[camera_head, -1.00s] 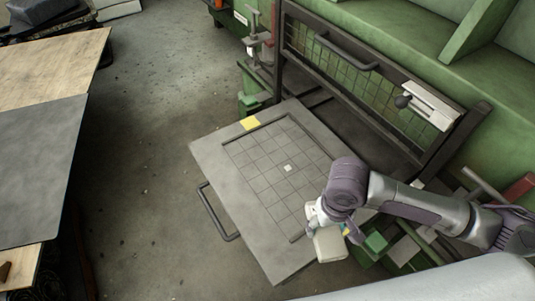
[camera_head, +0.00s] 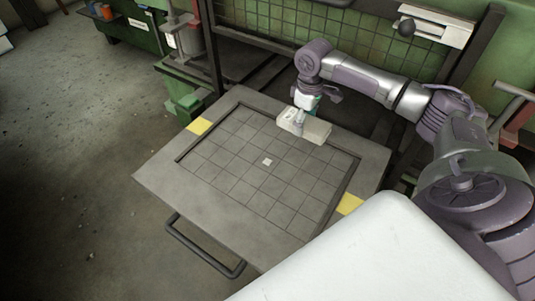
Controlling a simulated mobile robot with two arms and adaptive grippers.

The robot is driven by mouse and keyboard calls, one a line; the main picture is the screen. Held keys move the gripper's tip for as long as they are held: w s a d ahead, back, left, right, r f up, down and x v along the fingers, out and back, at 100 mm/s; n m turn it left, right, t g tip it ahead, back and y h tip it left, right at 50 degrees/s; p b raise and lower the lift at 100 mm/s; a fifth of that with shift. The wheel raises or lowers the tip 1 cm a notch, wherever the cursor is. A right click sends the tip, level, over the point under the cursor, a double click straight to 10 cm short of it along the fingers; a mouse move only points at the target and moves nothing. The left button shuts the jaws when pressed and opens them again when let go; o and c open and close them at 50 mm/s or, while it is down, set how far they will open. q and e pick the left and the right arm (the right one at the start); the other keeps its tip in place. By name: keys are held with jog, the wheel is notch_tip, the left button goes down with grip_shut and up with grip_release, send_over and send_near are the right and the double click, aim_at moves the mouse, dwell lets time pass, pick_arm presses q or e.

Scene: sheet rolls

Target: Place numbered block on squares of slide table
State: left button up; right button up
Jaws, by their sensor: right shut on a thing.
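The slide table (camera_head: 165,183) is a grey plate with a recessed grid of squares (camera_head: 245,170) and dark raised edges. A small white square (camera_head: 267,162) shows near the middle of the grid; whether it is a marking or a piece is too small to tell. My left gripper is not in view.
A dark handle (camera_head: 205,250) sticks out at the front. Behind stands a green tiled panel (camera_head: 285,22) with a dark frame. Open concrete floor (camera_head: 70,170) lies to the left.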

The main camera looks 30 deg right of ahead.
jog(key=b, duration=0.1)
send_over(267, 162)
notch_tip(267, 162, down, 7)
jog(key=shift+d+r, duration=0.15)
notch_tip(267, 162, down, 4)
jog(key=shift+f+b, duration=0.1)
jog(key=shift+b, duration=0.6)
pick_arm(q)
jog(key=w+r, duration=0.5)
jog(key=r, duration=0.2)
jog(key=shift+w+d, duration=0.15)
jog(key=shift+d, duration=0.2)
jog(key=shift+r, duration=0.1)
pick_arm(e)
jog(key=o, duration=1.5)
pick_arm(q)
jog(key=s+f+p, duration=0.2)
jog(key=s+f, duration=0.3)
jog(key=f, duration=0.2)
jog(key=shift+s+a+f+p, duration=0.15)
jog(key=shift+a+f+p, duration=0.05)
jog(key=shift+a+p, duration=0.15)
pick_arm(e)
notch_tip(267, 162, up, 12)
jog(key=shift+r, duration=0.1)
